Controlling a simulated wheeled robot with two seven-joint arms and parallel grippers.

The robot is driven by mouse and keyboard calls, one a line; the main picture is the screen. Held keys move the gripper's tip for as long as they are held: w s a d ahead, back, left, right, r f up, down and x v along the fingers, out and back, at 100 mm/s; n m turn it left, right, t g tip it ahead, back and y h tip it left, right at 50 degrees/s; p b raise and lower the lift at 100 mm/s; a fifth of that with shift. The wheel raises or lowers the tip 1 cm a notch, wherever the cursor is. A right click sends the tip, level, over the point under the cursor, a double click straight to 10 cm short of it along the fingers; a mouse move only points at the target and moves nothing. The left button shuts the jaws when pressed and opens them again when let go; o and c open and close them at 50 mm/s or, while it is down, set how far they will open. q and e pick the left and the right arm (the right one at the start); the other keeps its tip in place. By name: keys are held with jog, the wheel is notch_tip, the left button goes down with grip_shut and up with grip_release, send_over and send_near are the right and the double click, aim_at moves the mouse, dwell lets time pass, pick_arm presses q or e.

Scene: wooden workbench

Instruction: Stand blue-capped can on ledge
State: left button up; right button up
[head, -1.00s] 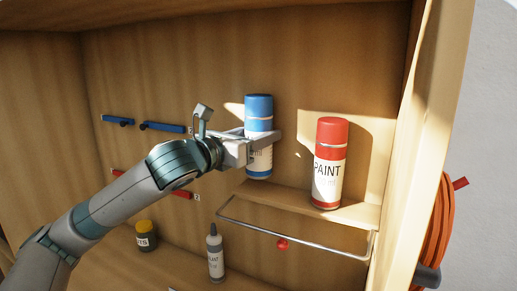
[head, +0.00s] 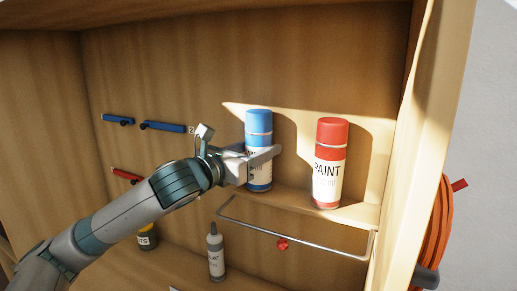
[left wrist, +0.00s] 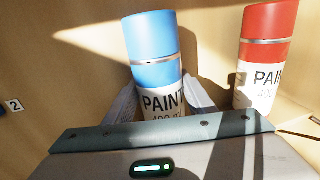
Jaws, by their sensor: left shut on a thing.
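The blue-capped can (head: 259,122) is upright in the head view, its base at the left end of the wooden ledge (head: 345,213). I cannot tell for sure whether the base touches the ledge. My left gripper (head: 262,160) is shut on the can's middle from the left. In the left wrist view the blue-capped can (left wrist: 153,50) stands between my two fingers, its PAINT label partly hidden by the gripper body. My right gripper is not in view.
A red-capped paint can (head: 330,165) stands on the ledge to the right, with a gap between. A grey bottle (head: 215,252) and a dark yellow-lidded jar (head: 147,238) stand below.

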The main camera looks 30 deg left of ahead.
aim_at(250, 153)
pick_arm(q)
jog(key=shift+f, duration=0.1)
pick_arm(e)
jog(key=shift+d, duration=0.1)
pick_arm(q)
jog(key=o, duration=1.1)
jog(key=shift+c, duration=0.2)
